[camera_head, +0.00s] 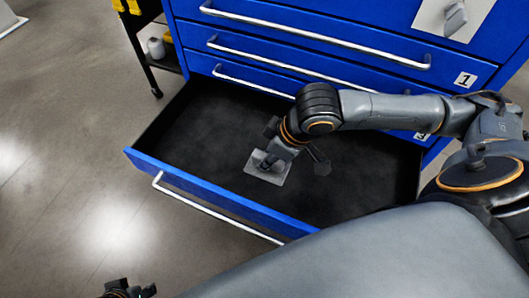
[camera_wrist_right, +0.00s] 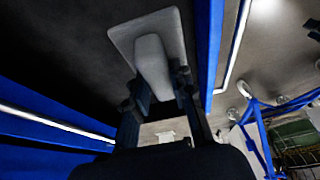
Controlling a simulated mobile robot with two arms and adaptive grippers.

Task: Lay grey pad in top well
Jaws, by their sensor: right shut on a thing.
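The grey pad (camera_head: 278,177) is a flat, light grey plate with a raised grey block on it. In the head view it is inside the open drawer (camera_head: 190,125), over the dark floor; I cannot tell whether it touches the floor. My right gripper (camera_head: 268,160) reaches down into the drawer and is shut on the pad's block. The pad (camera_wrist_right: 172,30) and the block between the fingers also show in the right wrist view. My left gripper (camera_head: 127,290) is only partly in view at the bottom left, apart from the drawer. I see no clear top well.
The blue cabinet (camera_head: 290,45) has closed drawers with long handles above the open one. A white plate with a grey block (camera_head: 455,18) is at the upper right. A dark cart (camera_head: 150,45) stands left of the cabinet. Most of the drawer floor is bare.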

